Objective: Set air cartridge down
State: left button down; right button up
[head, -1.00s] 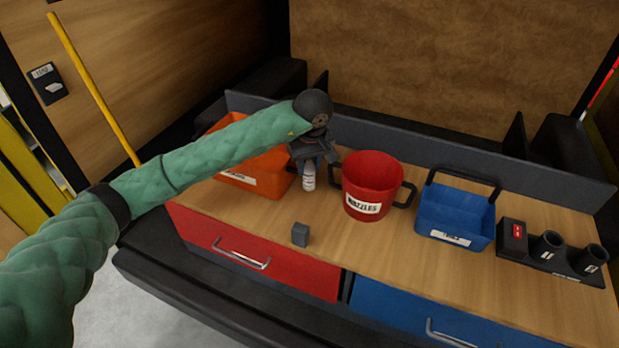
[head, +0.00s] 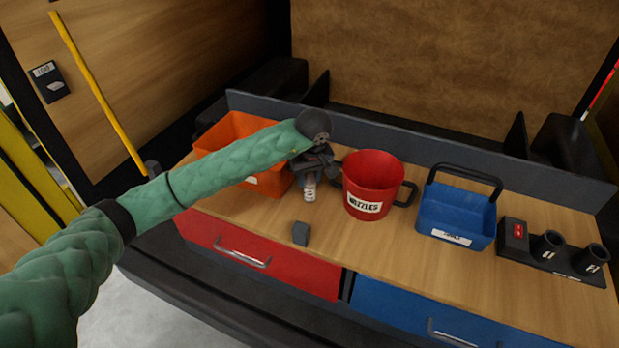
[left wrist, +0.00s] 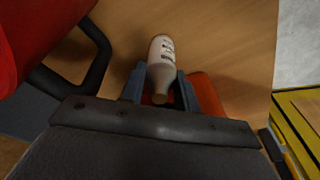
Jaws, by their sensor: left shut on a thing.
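The air cartridge is a small white bottle with dark print (head: 310,190). It hangs or stands upright below my left gripper (head: 312,174), between the orange bin and the red bucket. In the left wrist view the cartridge (left wrist: 161,62) sits between the two fingers of my left gripper (left wrist: 160,84), which is shut on it. Its base is at or close to the wooden worktop (head: 390,262); I cannot tell whether it touches. My right gripper is not in view.
An orange bin (head: 222,133) stands left of the cartridge and a red bucket (head: 372,172) close on its right. A blue basket (head: 455,212) and a black holder with two cups (head: 553,254) stand farther right. A small grey block (head: 300,233) lies near the front edge.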

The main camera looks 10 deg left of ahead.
pick_arm(q)
jog(key=c, duration=1)
grip_release()
jog(key=shift+c, duration=0.2)
